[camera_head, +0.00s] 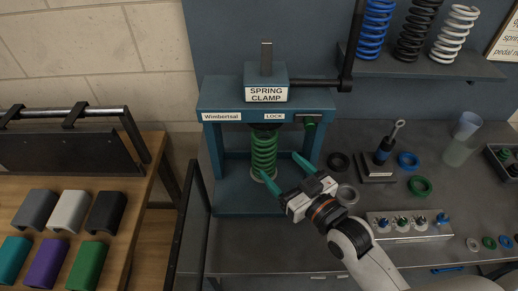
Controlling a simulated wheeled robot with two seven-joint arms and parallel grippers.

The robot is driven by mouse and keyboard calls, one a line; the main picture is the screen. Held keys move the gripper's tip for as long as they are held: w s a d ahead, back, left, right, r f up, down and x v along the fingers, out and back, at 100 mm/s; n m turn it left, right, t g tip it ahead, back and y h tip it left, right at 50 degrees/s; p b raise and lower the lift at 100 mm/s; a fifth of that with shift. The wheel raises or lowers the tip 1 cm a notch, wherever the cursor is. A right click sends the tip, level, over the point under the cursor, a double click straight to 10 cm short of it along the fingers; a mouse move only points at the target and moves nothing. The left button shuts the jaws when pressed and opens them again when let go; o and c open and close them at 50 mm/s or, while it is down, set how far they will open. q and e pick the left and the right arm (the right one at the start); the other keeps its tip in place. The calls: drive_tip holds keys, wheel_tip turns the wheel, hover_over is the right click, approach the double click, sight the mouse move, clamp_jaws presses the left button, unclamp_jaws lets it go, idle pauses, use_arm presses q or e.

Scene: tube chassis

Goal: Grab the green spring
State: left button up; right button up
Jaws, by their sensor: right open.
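The green spring (264,150) stands upright inside the blue spring clamp frame (270,99), under its top plate. My right gripper (281,166) reaches in from the lower right. Its two teal fingers are open, one tip near the spring's lower end and the other to the right of the spring. I cannot tell whether either finger touches the spring. My left gripper does not show.
Blue, black and white springs (375,28) stand on a shelf (430,65) at the upper right. A damper on a stand (378,165), rings (420,186) and a small parts block (410,226) lie on the grey bench. Coloured covers (70,211) lie on a wooden table at left.

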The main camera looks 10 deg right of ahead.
sight(272, 157)
drive_tip(key=x, duration=0.4)
drive_tip(key=shift+r+p, duration=0.1)
drive_tip(key=shift+p, duration=0.25)
drive_tip(key=shift+w+a, duration=0.15)
drive_tip(key=shift+w, duration=0.1)
drive_tip(key=shift+w+a, duration=0.1)
drive_tip(key=shift+w, duration=0.15)
drive_tip(key=p+x, duration=0.1)
drive_tip(key=x, duration=0.3)
drive_tip(key=shift+w+a, duration=0.2)
drive_tip(key=shift+w, duration=0.15)
drive_tip(key=shift+s, duration=0.1)
drive_tip(key=shift+c, duration=1.1)
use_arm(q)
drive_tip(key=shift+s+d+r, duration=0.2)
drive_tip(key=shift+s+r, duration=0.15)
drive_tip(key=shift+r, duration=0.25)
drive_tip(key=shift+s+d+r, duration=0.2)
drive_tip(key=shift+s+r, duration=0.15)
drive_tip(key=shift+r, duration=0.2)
use_arm(e)
drive_tip(key=c, duration=1.2)
